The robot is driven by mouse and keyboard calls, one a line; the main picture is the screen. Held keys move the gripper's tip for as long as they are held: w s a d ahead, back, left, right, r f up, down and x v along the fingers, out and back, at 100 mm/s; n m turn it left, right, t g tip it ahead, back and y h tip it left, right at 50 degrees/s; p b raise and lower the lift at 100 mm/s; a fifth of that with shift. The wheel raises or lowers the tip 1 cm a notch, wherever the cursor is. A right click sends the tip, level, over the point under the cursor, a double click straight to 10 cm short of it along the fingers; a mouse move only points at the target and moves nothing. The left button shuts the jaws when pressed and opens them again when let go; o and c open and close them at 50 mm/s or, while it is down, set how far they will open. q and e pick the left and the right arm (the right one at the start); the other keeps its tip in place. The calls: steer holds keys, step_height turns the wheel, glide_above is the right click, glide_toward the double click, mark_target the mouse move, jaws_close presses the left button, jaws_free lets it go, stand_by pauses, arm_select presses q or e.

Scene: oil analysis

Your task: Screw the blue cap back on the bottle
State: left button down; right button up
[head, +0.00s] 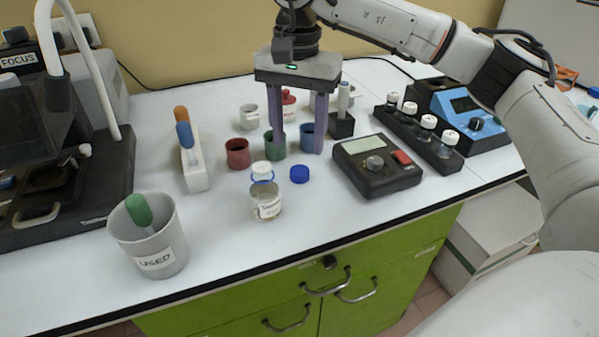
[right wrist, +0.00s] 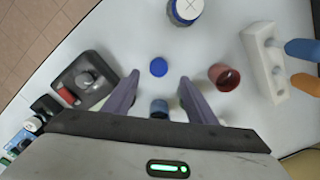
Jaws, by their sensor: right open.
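The blue cap (head: 299,173) lies loose on the white table, just right of the bottle. The bottle (head: 267,205) stands upright near the front edge, clear, with a label and a blue ring below its pale top. My right gripper (head: 299,151) points down, open and empty, behind the cap and apart from it. In the right wrist view, the cap (right wrist: 158,67) shows beyond and between the spread fingertips (right wrist: 157,82); the bottle's top (right wrist: 186,10) is at the upper edge. My left gripper is not in view.
Red (head: 237,153), green (head: 274,150) and blue (head: 307,137) cups stand close around the right fingers. A black scale (head: 377,180) is to the right. A grey USED bin (head: 170,262) and white rack (head: 196,178) are left. The table's front strip is mostly clear.

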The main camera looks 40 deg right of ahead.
mark_target(300, 170)
steer(key=shift+f, duration=0.85)
steer(key=shift+d+f, duration=0.15)
steer(key=shift+f, duration=2.45)
steer(key=shift+s, duration=0.1)
steer(key=c, duration=1.1)
